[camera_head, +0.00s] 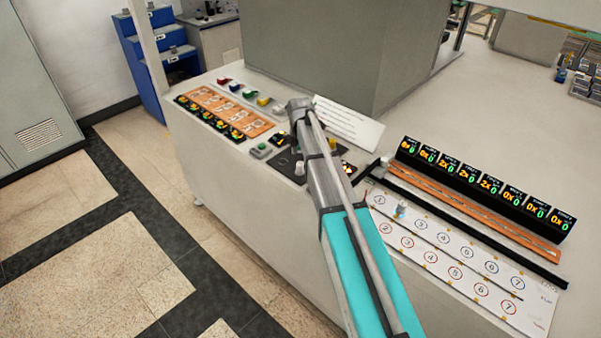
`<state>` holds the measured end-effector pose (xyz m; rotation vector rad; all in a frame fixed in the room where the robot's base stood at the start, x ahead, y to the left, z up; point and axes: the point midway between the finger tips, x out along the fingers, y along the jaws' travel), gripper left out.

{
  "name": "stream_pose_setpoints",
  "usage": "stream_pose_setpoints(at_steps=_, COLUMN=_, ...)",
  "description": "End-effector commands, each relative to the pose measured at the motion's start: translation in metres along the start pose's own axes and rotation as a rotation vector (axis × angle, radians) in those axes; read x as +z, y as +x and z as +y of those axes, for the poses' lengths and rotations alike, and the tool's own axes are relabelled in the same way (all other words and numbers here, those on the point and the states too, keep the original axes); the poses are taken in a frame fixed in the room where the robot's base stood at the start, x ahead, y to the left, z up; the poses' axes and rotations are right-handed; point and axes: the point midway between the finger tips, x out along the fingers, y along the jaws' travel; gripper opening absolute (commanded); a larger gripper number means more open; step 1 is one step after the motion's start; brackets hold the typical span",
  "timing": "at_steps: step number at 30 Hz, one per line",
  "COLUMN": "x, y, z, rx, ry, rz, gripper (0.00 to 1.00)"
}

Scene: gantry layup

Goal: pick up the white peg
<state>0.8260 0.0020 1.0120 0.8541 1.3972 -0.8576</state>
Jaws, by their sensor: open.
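A small whitish peg (400,210) stands upright on the white numbered sheet (540,314), in the upper row between the circles marked 1 and 3. It looks slightly bluish and is small in the picture. Another small pale upright piece (299,168) stands on a dark panel left of my arm; I cannot tell what it is. My arm reaches from the bottom edge up to a grey joint, left of the peg on the sheet. I cannot make out my gripper's fingers; the arm seems to hide them.
A row of black counter displays (484,186) and an orange strip (470,213) lie behind the sheet. An orange board (228,110) and colored blocks (248,93) lie at the left. A large grey box (335,50) stands behind. The bench top at the right (520,115) is clear.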

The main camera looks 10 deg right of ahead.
Motion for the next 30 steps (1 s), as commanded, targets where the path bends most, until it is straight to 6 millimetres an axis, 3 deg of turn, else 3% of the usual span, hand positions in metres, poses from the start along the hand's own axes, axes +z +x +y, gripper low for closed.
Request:
stream_pose_setpoints(at_steps=17, x=0.001, y=0.006, z=0.000, rx=0.000, ry=0.001, rz=0.000, gripper=0.79)
stream_pose_setpoints(at_steps=30, x=0.001, y=0.034, z=0.003, rx=0.000, ry=0.001, rz=0.000, gripper=0.79)
